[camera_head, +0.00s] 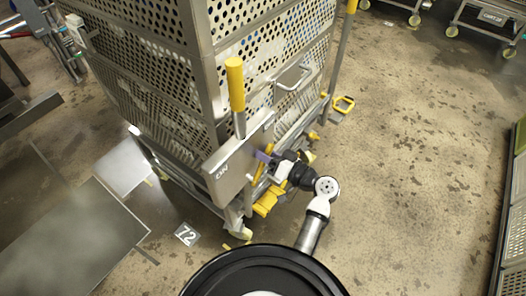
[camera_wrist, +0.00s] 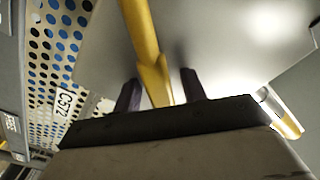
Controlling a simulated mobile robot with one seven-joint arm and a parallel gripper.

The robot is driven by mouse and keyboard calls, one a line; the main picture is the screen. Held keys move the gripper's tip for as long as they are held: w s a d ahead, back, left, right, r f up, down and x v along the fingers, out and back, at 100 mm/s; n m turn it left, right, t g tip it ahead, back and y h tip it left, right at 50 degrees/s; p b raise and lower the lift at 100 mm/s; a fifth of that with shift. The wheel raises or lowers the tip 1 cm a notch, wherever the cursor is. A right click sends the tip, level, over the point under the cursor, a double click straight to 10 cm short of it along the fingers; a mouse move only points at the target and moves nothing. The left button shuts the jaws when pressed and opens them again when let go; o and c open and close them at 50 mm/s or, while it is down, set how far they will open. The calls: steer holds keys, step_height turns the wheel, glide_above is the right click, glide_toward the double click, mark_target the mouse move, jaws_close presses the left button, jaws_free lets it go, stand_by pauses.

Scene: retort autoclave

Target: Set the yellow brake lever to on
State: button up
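The yellow brake lever (camera_head: 262,165) is on the lower front of the perforated metal cart, beside a grey plate (camera_head: 236,160) with lettering that looks like "ON" at its left end. My gripper (camera_head: 264,156) is at the lever, low on the cart's front. In the wrist view the yellow lever (camera_wrist: 145,45) runs down from the top edge to between my two dark fingers (camera_wrist: 159,92). The fingers stand apart, one on each side, with visible gaps to the lever. The lever's lower end is partly hidden behind my gripper body.
The perforated cart (camera_head: 150,70) stands close in front. A tall yellow-gripped handle (camera_head: 235,83) rises above the plate. A yellow pedal (camera_head: 266,203) and caster (camera_head: 240,232) sit below. A metal platform (camera_head: 70,235) lies left. Floor on the right (camera_head: 420,150) is clear.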

jaws_close()
steer(key=shift+s+a+r+n+b, duration=0.35)
steer(key=shift+n+b, duration=0.35)
steer(key=shift+b, duration=0.5)
steer(key=shift+o, duration=0.6)
jaws_free()
steer(key=shift+d, duration=0.1)
steer(key=shift+p, duration=0.4)
